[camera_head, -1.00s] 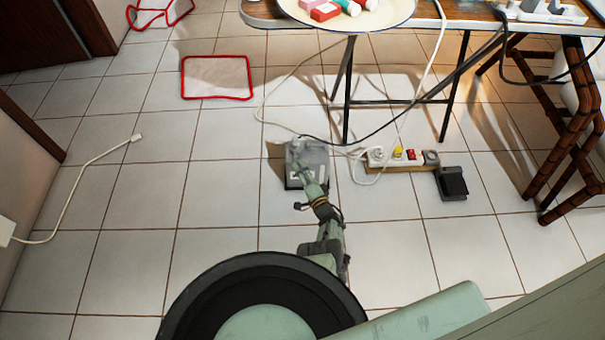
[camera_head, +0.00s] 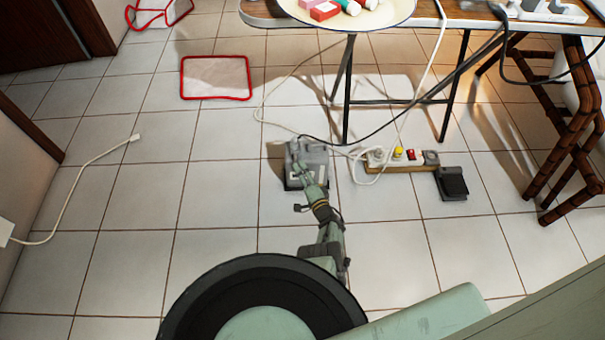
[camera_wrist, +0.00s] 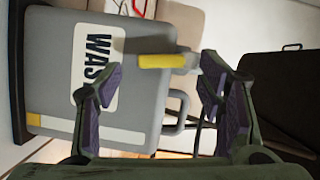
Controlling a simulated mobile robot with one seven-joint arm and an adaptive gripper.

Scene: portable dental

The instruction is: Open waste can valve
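In the wrist view, a grey waste can (camera_wrist: 60,70) fills the left side, with a white label (camera_wrist: 97,62) whose letters WAS run sideways. A valve with a yellow grip (camera_wrist: 155,61) and a greyish end sticks out near the can's edge. My gripper (camera_wrist: 160,75) is open, one finger each side of the valve in the picture. The left finger overlaps the can's label. I cannot tell whether either finger touches the valve. In the head view, my arm reaches over a grey box (camera_head: 318,158) on the floor, and my fingers cannot be made out there.
A power strip (camera_head: 380,164) with cables and a black pedal-like item (camera_head: 452,184) lie to the right of the grey box. A table (camera_head: 460,25) with thin legs stands behind. A dark case (camera_wrist: 285,90) is right of my gripper. Floor to the left is mostly clear.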

